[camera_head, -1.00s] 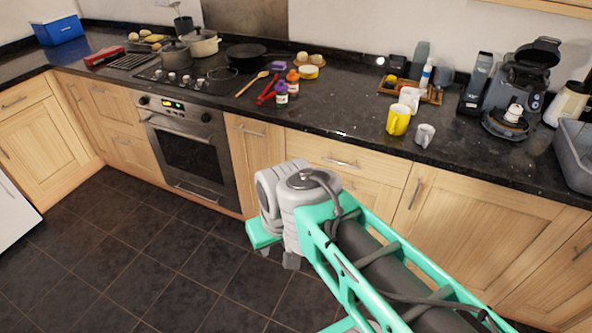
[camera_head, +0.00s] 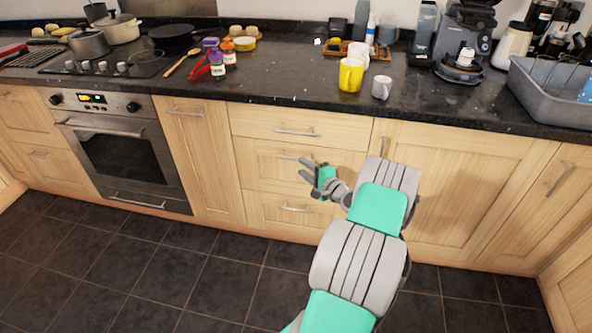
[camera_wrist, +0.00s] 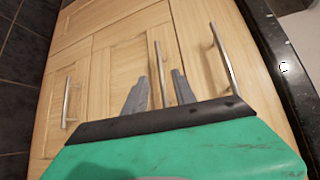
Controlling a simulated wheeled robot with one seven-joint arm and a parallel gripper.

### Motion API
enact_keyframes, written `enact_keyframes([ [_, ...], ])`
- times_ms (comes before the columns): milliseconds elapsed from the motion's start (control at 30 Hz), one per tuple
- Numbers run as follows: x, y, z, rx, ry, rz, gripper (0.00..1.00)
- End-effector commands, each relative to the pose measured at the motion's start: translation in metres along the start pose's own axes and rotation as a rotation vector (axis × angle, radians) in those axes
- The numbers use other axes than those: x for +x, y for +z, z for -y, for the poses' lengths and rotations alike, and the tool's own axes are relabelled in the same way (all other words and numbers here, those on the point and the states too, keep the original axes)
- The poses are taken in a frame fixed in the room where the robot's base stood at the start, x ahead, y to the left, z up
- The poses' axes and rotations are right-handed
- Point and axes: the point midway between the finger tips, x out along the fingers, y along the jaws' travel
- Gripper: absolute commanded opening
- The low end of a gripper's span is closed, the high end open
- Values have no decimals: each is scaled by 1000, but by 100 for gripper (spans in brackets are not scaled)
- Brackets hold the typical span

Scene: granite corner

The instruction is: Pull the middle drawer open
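The middle drawer (camera_head: 262,170) is in the centre of the head view, in a stack of three wooden drawer fronts. It looks closed. Its metal handle (camera_head: 290,156) is partly behind my gripper (camera_head: 304,168). In the wrist view, which is turned sideways, the middle drawer's handle (camera_wrist: 158,68) shows between and beyond the two fingertips. My gripper (camera_wrist: 161,80) is open, with one finger on each side of the handle as seen there. Whether the fingers touch the handle or stand just short of it cannot be told.
The top drawer's handle (camera_head: 297,132) is just above my gripper and the bottom drawer's handle (camera_head: 295,208) below. The dark countertop edge (camera_head: 330,110) runs overhead, carrying a yellow mug (camera_head: 350,76). An oven (camera_head: 125,155) is at left. The tiled floor (camera_head: 230,275) in front is clear.

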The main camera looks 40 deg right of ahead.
Motion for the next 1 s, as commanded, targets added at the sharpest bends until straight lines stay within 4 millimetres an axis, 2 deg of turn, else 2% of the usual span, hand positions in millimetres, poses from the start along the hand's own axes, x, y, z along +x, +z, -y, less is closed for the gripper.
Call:
enact_keyframes([
  [33, -3, -9, -5, 23, -19, -17, 32],
  [133, 5, -12, -3, 34, -31, -23, 32],
  [400, 56, -12, -2, 29, -28, -21, 32],
  [500, 68, -12, -1, 29, -27, -21, 32],
  [800, 72, -13, 0, 29, -27, -23, 32],
  [1000, 72, -13, 0, 29, -26, -23, 16],
])
